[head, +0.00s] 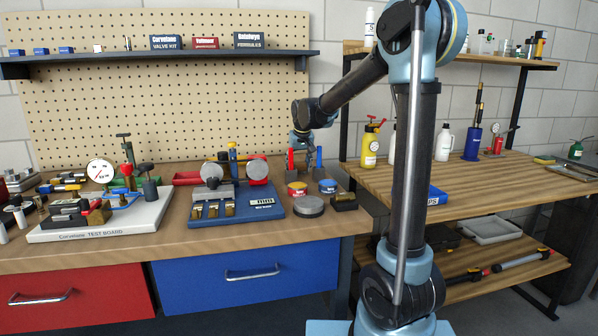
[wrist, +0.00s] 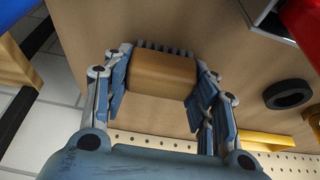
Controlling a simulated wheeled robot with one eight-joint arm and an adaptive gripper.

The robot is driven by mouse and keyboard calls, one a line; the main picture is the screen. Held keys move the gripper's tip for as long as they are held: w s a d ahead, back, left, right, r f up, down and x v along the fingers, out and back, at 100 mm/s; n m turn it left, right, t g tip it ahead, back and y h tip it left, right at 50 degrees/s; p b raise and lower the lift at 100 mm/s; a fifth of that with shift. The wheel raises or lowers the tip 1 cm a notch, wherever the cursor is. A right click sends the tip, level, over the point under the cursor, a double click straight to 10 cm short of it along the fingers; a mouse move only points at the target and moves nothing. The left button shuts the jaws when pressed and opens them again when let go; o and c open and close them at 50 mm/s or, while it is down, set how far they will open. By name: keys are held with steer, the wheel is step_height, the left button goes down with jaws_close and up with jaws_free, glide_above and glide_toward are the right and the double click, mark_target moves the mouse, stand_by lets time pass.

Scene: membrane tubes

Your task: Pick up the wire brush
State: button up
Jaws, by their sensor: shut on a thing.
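The wire brush (wrist: 162,75) shows in the wrist view as a tan wooden block with a row of dark bristles along its far edge. My gripper (wrist: 160,82) has its blue-grey fingers on the left and right ends of the block and is shut on it. In the head view my gripper (head: 304,143) is over the back right of the workbench, near the pegboard. I cannot make out the brush there. How far the brush is above the bench is hard to tell.
Upright red (head: 291,160) and blue (head: 319,158) items stand close to my gripper in the head view. A blue fixture board (head: 235,215), a grey disc (head: 308,207) and small tins are in front. A black ring (wrist: 288,94) lies right of the brush in the wrist view.

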mark_target(298, 163)
step_height(298, 163, up, 10)
steer(key=shift+r, duration=0.1)
stand_by(0.6)
